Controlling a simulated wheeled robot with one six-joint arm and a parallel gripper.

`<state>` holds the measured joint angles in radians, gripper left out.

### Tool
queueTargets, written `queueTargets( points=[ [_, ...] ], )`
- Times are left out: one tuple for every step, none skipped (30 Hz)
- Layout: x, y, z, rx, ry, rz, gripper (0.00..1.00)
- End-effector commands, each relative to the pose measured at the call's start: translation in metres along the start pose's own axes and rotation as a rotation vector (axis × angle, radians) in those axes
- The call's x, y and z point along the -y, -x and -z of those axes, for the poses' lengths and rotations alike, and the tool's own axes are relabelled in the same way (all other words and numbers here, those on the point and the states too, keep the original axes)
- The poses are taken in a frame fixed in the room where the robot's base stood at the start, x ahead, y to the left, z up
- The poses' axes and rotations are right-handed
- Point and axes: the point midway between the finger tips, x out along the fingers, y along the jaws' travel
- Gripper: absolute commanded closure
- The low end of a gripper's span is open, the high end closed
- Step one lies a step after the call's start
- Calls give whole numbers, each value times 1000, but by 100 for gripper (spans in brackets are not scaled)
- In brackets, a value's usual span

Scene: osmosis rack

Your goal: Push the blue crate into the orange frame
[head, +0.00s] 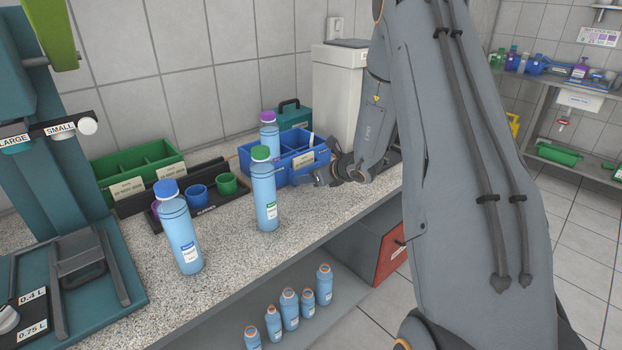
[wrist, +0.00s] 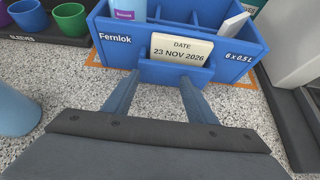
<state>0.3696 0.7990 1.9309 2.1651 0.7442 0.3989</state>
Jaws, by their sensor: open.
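The blue crate (head: 262,160) stands on the speckled counter against the back, with a purple-capped bottle (head: 269,132) in it. In the wrist view the crate (wrist: 115,42) has a date card (wrist: 181,49) on its front. Parts of the orange frame (wrist: 94,56) show on the counter along the crate's left and front right; the crate hides the rest, so I cannot tell whether it is fully inside. My gripper (wrist: 160,88) is open and empty, its fingertips at the crate's front wall below the card. I cannot tell whether they touch. In the head view my gripper (head: 318,177) is small and dark.
A green-capped bottle (head: 265,195) and a blue-capped bottle (head: 181,230) stand on the front counter. Left of the crate are a green crate (head: 120,165) and a dark tray with cups (head: 227,183). A white container (head: 338,90) stands behind right. Bottles (head: 290,308) stand on the shelf below.

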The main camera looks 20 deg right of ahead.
Motion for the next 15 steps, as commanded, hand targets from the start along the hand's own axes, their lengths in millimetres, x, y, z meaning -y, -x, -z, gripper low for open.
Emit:
queueTargets(
  points=[
    [0, -4, -1, 1, 2, -1, 48],
    [0, -5, -2, 1, 1, -1, 48],
    [0, -7, -4, 2, 1, -1, 48],
    [0, -8, -4, 2, 1, -1, 48],
    [0, -10, -5, 2, 0, -1, 48],
    [0, -12, -6, 1, 1, -1, 48],
    [0, -13, -7, 1, 1, -1, 48],
    [0, -14, -7, 1, 1, 0, 48],
    [0, -16, -8, 0, 1, 0, 48],
    [0, -18, -9, 0, 0, 0, 48],
    [0, -19, -10, 0, 0, 0, 48],
    [0, -21, -12, 1, 0, 0, 48],
    [0, -22, -13, 1, 0, 0, 48],
    [0, -24, -14, 1, 0, -1, 48],
    [0, -26, -15, 1, 1, -1, 48]
  ],
)
